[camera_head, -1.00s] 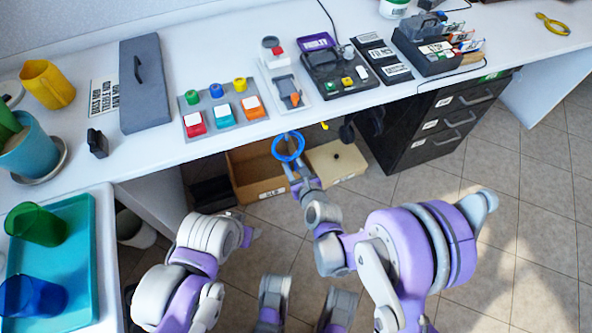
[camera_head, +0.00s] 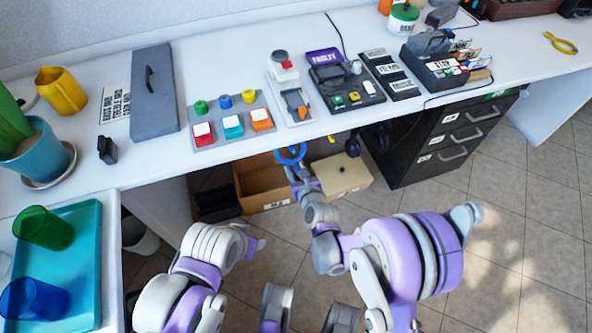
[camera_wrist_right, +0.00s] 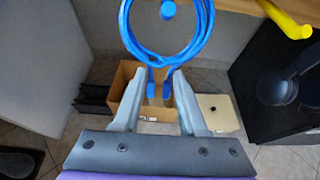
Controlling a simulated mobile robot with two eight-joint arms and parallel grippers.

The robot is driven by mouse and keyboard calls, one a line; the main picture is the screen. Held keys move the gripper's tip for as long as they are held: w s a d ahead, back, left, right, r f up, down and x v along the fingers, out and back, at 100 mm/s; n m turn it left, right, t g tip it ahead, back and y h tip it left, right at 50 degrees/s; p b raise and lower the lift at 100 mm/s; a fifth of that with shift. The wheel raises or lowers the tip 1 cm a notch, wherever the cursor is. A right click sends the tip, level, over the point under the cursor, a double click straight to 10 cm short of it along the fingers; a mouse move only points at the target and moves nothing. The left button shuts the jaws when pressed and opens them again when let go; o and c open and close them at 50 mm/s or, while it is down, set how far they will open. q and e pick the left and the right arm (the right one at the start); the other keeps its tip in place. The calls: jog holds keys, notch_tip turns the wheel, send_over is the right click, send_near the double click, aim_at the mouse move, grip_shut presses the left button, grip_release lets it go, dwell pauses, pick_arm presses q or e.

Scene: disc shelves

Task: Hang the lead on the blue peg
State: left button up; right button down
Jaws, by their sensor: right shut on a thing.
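The lead (camera_head: 290,154) is a coiled blue cable held in my right gripper (camera_head: 294,170), just below the desk's front edge in the head view. In the right wrist view, the coil (camera_wrist_right: 127,30) stands up ahead of my right gripper (camera_wrist_right: 160,85), its two plugs hanging between the fingers. The blue peg (camera_wrist_right: 168,9) shows inside the coil's outline at the top; I cannot tell whether the loop is around it or only in front of it. The peg is not clear in the head view. My left gripper (camera_head: 257,244) is low and away from the desk; its jaws are unclear.
A yellow peg (camera_wrist_right: 292,20) sticks out to the right, with dark headphones (camera_wrist_right: 278,85) beyond it. An open cardboard box (camera_head: 262,200) and a lidded box (camera_head: 342,186) stand on the floor below. The desk (camera_head: 225,155) edge lies just above the lead.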

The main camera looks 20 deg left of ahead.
jog(key=shift+f, duration=0.1)
dwell(0.3)
jog(key=shift+c, duration=1.8)
grip_release()
jog(key=p+v, duration=0.1)
jog(key=v, duration=0.9)
jog(key=shift+s+d, duration=0.2)
jog(key=shift+s, duration=0.1)
